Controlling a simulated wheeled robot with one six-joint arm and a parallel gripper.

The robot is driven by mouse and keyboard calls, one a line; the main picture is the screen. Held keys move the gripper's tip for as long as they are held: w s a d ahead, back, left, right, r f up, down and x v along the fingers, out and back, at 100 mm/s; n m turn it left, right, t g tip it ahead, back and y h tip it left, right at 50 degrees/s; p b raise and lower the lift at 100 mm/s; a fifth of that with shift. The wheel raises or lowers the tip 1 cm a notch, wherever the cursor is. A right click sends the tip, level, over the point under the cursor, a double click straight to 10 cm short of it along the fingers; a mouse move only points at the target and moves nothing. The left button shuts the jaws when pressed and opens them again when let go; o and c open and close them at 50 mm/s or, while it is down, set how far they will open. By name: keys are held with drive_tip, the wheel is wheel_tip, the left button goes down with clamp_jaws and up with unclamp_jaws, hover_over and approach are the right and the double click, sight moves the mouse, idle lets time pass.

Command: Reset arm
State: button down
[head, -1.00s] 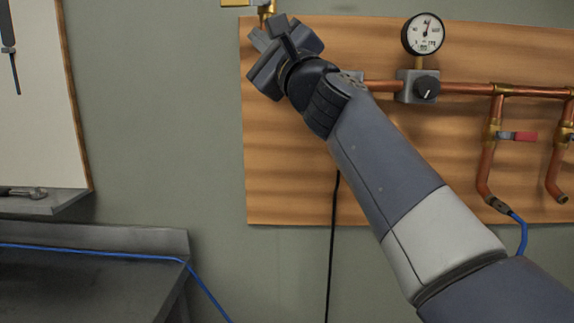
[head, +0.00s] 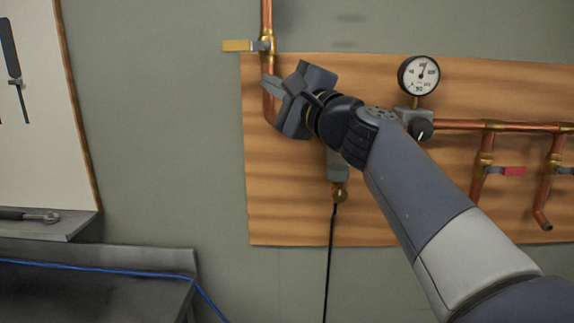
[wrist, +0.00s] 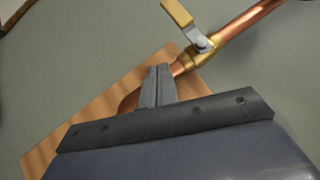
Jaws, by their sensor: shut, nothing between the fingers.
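My gripper (head: 268,83) is at the end of my arm, which reaches up from the lower right in the head view. The gripper is shut and empty. It stands in front of the left part of the wooden board and overlaps the vertical copper pipe in the picture. In the wrist view the shut fingers (wrist: 157,83) point toward the pipe and its brass valve. I cannot tell how far the fingertips are from the pipe.
The copper pipe (head: 266,18) carries a valve with a yellow handle (head: 237,46). The wooden board (head: 285,215) holds a pressure gauge (head: 419,75), a black knob (head: 420,129) and a red-handled valve (head: 513,171). A dark bench (head: 90,300) with a blue cable stands lower left.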

drive_tip(key=d+n+g+p, duration=0.1)
drive_tip(key=p, duration=0.4)
drive_tip(key=shift+d+r+n+h, duration=0.1)
drive_tip(key=shift+r+n+h, duration=0.2)
drive_tip(key=shift+r+n, duration=0.1)
drive_tip(key=shift+d+f+g+p, duration=0.15)
drive_tip(key=shift+g+p, duration=0.15)
drive_tip(key=shift+p, duration=0.2)
drive_tip(key=shift+f, duration=0.1)
